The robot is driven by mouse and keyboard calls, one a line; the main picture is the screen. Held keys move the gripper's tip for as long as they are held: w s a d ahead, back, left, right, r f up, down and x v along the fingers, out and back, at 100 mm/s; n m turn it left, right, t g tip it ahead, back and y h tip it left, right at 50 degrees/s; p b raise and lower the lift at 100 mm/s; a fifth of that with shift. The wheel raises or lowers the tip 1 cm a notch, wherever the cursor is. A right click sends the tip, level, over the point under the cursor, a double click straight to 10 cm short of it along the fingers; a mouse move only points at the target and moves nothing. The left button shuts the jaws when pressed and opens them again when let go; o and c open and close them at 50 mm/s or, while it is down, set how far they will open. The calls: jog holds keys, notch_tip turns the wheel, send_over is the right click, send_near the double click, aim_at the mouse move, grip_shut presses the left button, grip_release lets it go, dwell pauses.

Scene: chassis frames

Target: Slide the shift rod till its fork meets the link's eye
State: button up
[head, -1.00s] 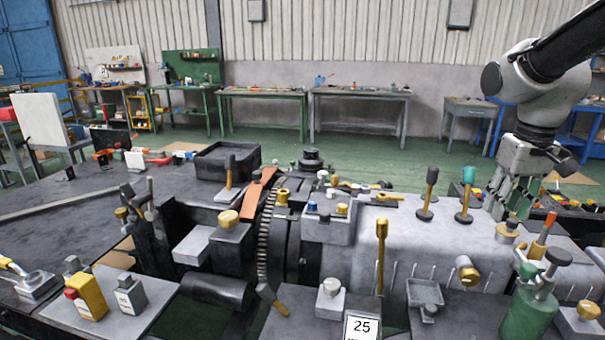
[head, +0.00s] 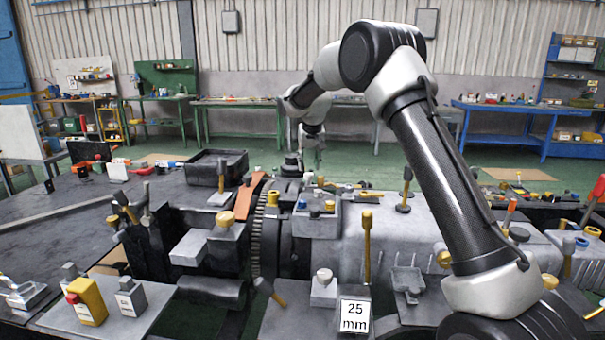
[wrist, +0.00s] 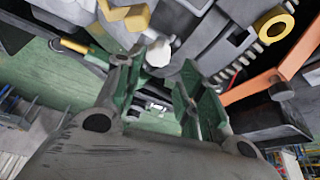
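My gripper (head: 312,150) is at the far side of the grey machine (head: 385,222), small and partly in front of the back benches in the head view. In the wrist view my gripper (wrist: 162,78) has its two green-padded fingers apart, with nothing clearly held between them. A dark rod with a yellow end (wrist: 76,46) runs toward the left finger, and a white knob (wrist: 158,53) shows just past the fingertips. I cannot tell for sure which part is the shift rod; its fork and the link's eye cannot be made out.
A toothed ring (head: 257,245) and an orange strip (head: 248,195) sit left of the machine's middle. Upright levers, such as a yellow one (head: 367,245), stand along the machine. A black bin (head: 212,165) is behind. Green floor (wrist: 40,85) lies open beyond the machine.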

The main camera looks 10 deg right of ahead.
aim_at(309, 173)
jog(key=x, duration=0.5)
jog(key=shift+d+f, duration=0.1)
jog(key=shift+d, duration=0.05)
jog(key=shift+c, duration=0.4)
grip_shut()
